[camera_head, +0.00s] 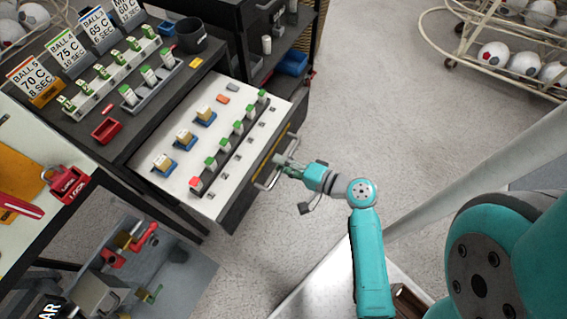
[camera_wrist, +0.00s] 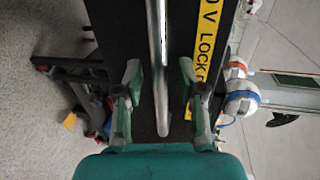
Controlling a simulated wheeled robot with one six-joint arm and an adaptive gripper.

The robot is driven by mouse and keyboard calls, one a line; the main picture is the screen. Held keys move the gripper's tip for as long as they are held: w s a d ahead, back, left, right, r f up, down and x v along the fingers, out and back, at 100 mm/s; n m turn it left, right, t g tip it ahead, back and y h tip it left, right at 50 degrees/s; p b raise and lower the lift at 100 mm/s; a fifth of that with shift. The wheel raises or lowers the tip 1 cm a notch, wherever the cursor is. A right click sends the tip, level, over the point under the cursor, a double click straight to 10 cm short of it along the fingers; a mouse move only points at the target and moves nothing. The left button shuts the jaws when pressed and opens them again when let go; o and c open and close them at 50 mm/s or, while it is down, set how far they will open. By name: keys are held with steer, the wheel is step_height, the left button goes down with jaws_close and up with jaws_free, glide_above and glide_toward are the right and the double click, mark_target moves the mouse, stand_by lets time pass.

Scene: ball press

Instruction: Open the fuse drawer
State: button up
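The fuse drawer (camera_head: 240,103) projects from the dark cabinet in the head view, and its white inside holds rows of green-topped fuses and small blue-based blocks. Its dark front carries a yellow label (camera_wrist: 207,50) with partly visible lettering and a metal handle (camera_head: 268,181). In the wrist view the handle bar (camera_wrist: 155,25) runs down between my fingers. My gripper (camera_head: 287,165) is at the drawer front, and its fingers (camera_wrist: 165,88) are open on either side of the bar, with visible gaps. Contact is not visible.
Ball-setting signs (camera_head: 66,51), fuse racks and a red tray (camera_head: 106,130) stand on the cabinet top. A red lock (camera_head: 67,183) is at the left. Open grey floor (camera_head: 390,110) lies right of the drawer. A ball rack (camera_head: 500,40) stands at the upper right.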

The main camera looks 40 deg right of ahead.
steer(key=shift+s, duration=0.1)
steer(key=v, duration=0.7)
steer(key=shift+s, duration=0.15)
stand_by(0.6)
steer(key=shift+x, duration=3.75)
